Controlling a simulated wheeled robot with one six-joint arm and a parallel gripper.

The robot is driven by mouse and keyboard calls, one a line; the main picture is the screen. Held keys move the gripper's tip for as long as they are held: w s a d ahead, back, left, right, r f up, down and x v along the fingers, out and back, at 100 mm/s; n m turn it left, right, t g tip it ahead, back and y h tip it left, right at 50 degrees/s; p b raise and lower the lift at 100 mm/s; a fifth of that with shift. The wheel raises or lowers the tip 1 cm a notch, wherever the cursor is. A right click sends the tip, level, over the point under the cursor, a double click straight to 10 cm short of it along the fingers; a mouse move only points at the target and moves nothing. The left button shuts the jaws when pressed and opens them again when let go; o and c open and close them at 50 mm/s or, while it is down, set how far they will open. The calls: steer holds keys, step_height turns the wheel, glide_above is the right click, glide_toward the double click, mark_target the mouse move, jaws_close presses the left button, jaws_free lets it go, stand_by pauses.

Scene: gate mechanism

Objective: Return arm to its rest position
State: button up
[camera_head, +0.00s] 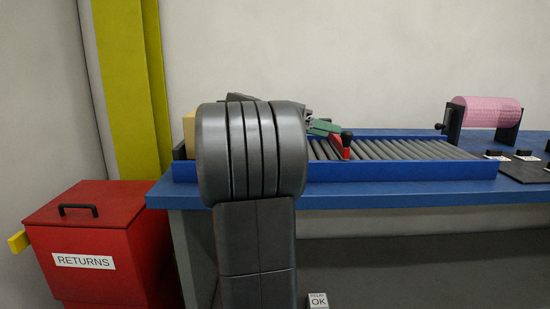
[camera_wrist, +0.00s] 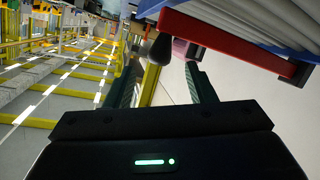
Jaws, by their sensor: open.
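My gripper (camera_wrist: 160,75) is open in the wrist view, with its two dark green fingers spread and nothing between them. A red gate bar (camera_wrist: 225,40) with a black knob (camera_wrist: 160,47) lies just beyond the fingertips, apart from them as far as I can see. In the head view my arm is raised in front of the left part of the roller conveyor (camera_head: 420,148). Only a green part of my gripper (camera_head: 324,127) shows past it, close to the red gate (camera_head: 337,146) and its knob (camera_head: 346,136). The rest is hidden behind my arm.
The conveyor has a blue rail (camera_head: 400,170) and stands on a blue table (camera_head: 400,198). A tan box (camera_head: 188,132) is partly hidden at its left end. A red RETURNS bin (camera_head: 95,235) stands left. A pink roll (camera_head: 488,112) with a crank stands right.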

mark_target(350, 137)
steer(key=b+x, duration=0.1)
steer(key=x, duration=0.6)
steer(key=shift+d+f+b, duration=0.15)
steer(key=shift+d+b, duration=0.15)
steer(key=shift+b, duration=0.05)
steer(key=shift+w+d, duration=0.15)
steer(key=shift+d, duration=0.35)
